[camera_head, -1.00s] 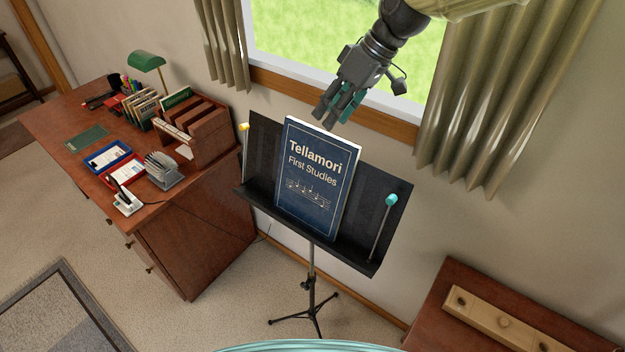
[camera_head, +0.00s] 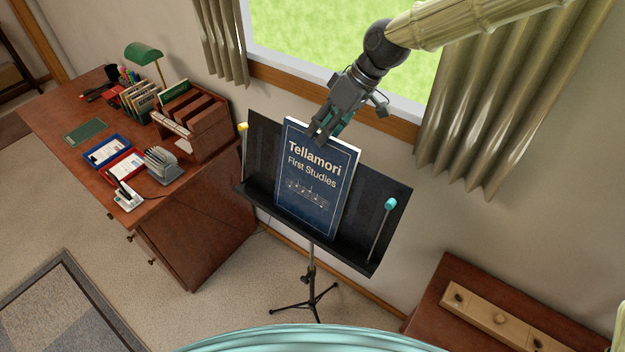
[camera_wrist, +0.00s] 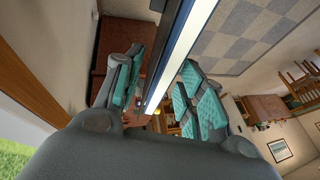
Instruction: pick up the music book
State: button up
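The music book (camera_head: 309,195) is dark blue, titled "Tellamori First Studies", and leans upright on the black music stand (camera_head: 376,205). My gripper (camera_head: 322,139) is at the book's top edge in the head view, pointing down, with its fingers overlapping that edge. In the wrist view, the book's edge (camera_wrist: 178,57) runs as a pale strip between my two teal-padded fingers (camera_wrist: 157,92). The fingers are apart, with a visible gap beside the book. The head view does not show the far finger clearly behind the book.
A wooden desk (camera_head: 190,240) with a green lamp (camera_head: 143,52) and organizers stands at left. The window and curtain (camera_head: 470,110) are behind my arm. The stand has a yellow-tipped clip and a cyan-tipped clip (camera_head: 390,204). A wooden bench (camera_head: 440,315) is at lower right.

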jog(key=shift+s+r, duration=0.25)
jog(key=shift+s, duration=0.35)
jog(key=shift+w+a+f, duration=0.15)
jog(key=shift+w+f, duration=0.25)
jog(key=shift+w, duration=0.05)
jog(key=shift+s+r, duration=0.15)
jog(key=shift+s, duration=0.15)
jog(key=shift+w, duration=0.15)
jog(key=c, duration=0.8)
grip_shut()
